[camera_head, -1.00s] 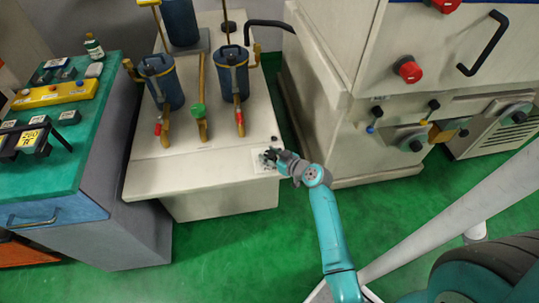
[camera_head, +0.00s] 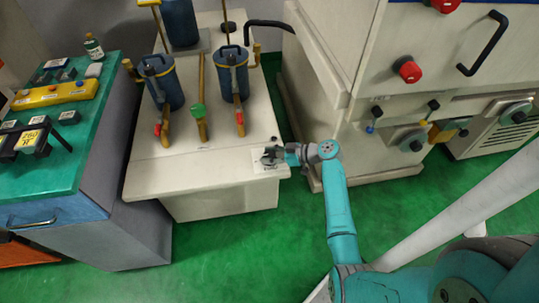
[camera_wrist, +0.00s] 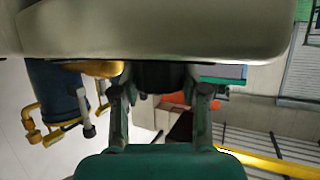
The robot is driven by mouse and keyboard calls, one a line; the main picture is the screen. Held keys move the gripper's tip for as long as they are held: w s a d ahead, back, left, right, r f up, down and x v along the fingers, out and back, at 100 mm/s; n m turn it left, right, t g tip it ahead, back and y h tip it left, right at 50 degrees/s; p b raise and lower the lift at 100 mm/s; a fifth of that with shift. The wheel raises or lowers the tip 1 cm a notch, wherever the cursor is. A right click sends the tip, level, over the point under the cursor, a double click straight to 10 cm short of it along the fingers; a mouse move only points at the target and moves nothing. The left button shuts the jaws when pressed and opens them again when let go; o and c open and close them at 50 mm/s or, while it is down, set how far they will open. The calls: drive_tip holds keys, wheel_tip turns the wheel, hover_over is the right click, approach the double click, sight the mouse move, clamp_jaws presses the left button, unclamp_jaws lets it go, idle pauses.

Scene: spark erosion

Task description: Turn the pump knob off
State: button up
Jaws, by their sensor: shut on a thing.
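The pump knob (camera_wrist: 158,76) is a dark round knob in the wrist view, between the two fingers and against the pale housing. My gripper (camera_wrist: 160,95) is shut on it, with one finger at each side. In the head view my gripper (camera_head: 273,155) is at the front right corner of the cream filter unit (camera_head: 200,170), over a small white label plate (camera_head: 266,168). There the gripper mostly hides the knob, so its pointer position cannot be told.
Blue filter canisters (camera_head: 232,75) with brass pipes stand on the unit. A green bench (camera_head: 60,150) is at the left. The cream machine (camera_head: 370,110) at the right has a red knob (camera_head: 408,70) and a black handle. Green floor lies in front.

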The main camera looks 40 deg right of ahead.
drive_tip(key=shift+f, duration=0.15)
drive_tip(key=o, duration=1.2)
drive_tip(key=shift+c, duration=0.2)
drive_tip(key=v, duration=1.2)
